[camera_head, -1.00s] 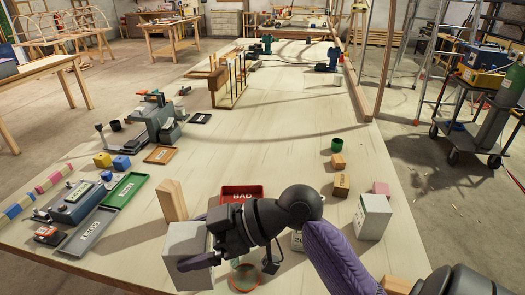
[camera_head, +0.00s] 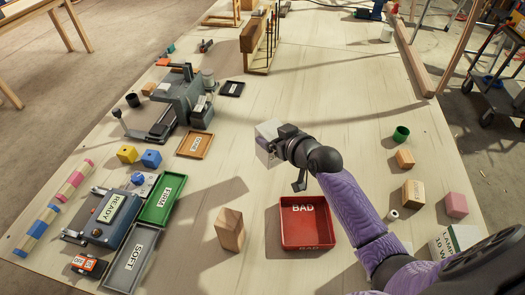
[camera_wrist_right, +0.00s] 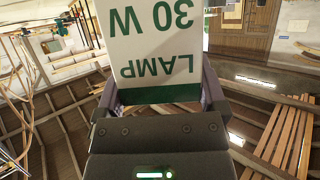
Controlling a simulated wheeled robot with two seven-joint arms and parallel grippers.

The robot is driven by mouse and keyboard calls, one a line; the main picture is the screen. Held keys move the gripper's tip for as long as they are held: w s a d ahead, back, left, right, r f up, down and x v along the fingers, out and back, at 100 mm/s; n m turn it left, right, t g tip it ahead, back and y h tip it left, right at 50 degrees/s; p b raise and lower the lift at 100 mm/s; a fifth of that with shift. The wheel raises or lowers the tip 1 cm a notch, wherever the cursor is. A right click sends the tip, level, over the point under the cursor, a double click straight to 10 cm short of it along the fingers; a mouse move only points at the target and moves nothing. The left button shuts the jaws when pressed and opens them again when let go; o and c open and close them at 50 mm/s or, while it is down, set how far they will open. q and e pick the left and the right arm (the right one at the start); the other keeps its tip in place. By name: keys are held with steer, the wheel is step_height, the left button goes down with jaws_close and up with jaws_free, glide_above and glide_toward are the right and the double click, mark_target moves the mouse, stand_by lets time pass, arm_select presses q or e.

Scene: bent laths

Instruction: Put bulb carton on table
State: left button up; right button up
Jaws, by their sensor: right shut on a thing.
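My right gripper (camera_head: 276,143) is shut on a white bulb carton (camera_head: 267,131), out over the middle of the table (camera_head: 330,110). In the right wrist view the carton (camera_wrist_right: 152,45) fills the space between the fingers (camera_wrist_right: 160,98) and reads "LAMP 30 W" upside down, with a green band at the gripper end. How far it is above the table top I cannot tell. A second carton (camera_head: 452,240), lettered "LAMP 10 W", stands at the right edge, partly hidden by my arm. My left gripper is not in view.
A red "BAD" tray (camera_head: 305,222), a wood block (camera_head: 230,229), and green (camera_head: 161,198), grey (camera_head: 130,262) and orange (camera_head: 195,144) trays lie nearer. Small blocks and a green cup (camera_head: 401,133) stand at the right. The table's middle is mostly clear.

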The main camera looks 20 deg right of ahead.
mark_target(278, 160)
steer(key=f+b, duration=0.1)
steer(key=f, duration=0.3)
steer(key=f+b, duration=0.2)
steer(key=f, duration=0.1)
steer(key=shift+s+f, duration=0.2)
steer(key=shift+f, duration=0.15)
steer(key=shift+r, duration=0.2)
steer(key=shift+f, duration=0.1)
steer(key=o, duration=0.9)
steer(key=shift+o, duration=0.2)
